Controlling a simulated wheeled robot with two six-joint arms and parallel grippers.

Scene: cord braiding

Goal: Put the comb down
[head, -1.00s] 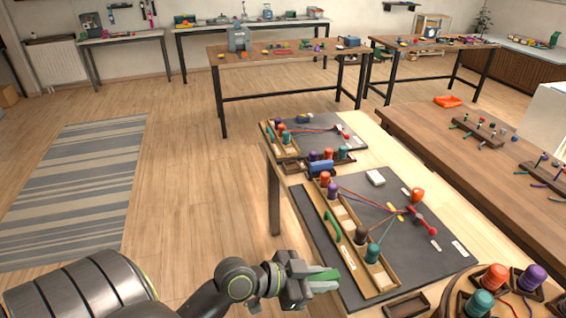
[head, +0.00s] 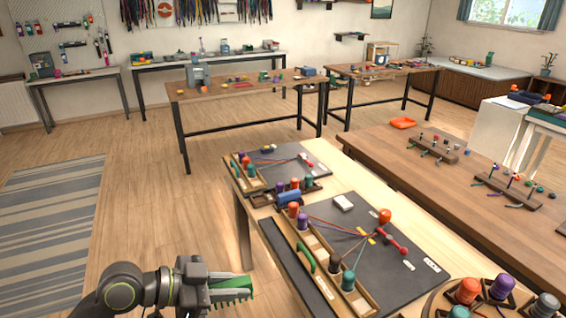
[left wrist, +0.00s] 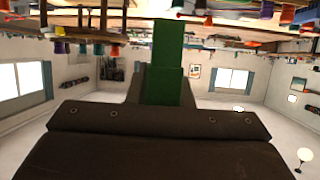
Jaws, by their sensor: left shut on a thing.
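The green comb (head: 236,283) is held in my left gripper (head: 228,291), which is shut on it. In the head view they are at the bottom, left of the near table's edge, with the comb's teeth showing. In the left wrist view the comb (left wrist: 164,62) stands as a green bar in front of the gripper. I see no surface touching the comb. My right gripper is not in view.
The near table bears a dark mat (head: 390,268), a wooden tray (head: 325,268) with several spools, and a red-ended piece (head: 392,240) with cords. A round stand with several spools (head: 467,290) is at the lower right. The floor (head: 165,205) left of the table is clear.

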